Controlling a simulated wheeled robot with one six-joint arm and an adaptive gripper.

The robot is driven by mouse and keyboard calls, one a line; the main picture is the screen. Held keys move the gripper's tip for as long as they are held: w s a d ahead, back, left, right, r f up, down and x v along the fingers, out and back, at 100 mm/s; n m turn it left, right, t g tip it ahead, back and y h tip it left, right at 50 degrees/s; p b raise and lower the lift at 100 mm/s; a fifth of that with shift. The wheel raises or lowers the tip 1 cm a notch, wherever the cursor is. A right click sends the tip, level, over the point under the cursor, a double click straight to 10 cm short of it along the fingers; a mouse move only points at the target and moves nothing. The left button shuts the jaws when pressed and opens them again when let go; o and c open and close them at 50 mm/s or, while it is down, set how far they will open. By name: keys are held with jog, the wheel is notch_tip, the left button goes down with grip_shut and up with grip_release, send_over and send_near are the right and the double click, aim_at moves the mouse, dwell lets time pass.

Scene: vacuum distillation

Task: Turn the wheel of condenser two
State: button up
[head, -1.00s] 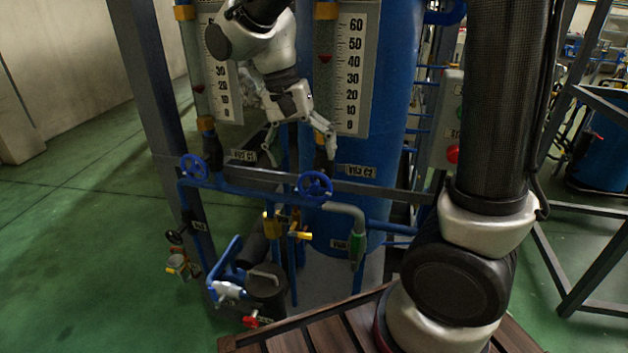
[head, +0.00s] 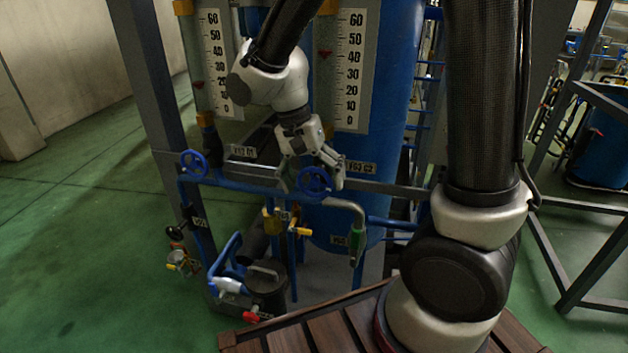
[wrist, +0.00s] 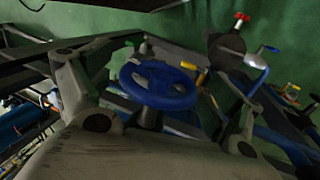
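The condenser two wheel is a blue spoked handwheel (head: 315,181) on the blue pipe, beside a label ending in C2 (head: 360,168). My gripper (head: 311,178) is open, with one finger at the left of this wheel and one at its right. The wheel also shows in the wrist view (wrist: 158,86), between the spread fingers, with visible gaps on both sides. I cannot tell whether either finger touches it in the head view. A similar blue wheel (head: 194,163) is at the left, near the C1 label (head: 243,151).
A grey horizontal beam runs behind the wheels. Yellow-handled valves (head: 302,231) and a green fitting (head: 357,245) are below. The blue column (head: 386,90) and scale panels (head: 350,70) stand close behind my arm. Green floor (head: 90,250) is open at the left.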

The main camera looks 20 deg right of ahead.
jog(key=c, duration=0.9)
jog(key=shift+t+y, duration=0.3)
jog(key=t+y, duration=0.1)
jog(key=y, duration=0.1)
jog(key=t+y, duration=0.1)
jog(key=shift+d+t+y, duration=0.2)
jog(key=shift+t+y, duration=0.1)
jog(key=shift+y, duration=0.1)
jog(key=shift+s+t+y, duration=0.1)
jog(key=shift+t+y, duration=1)
jog(key=shift+y, duration=0.3)
jog(key=o, duration=1)
jog(key=shift+o, duration=0.2)
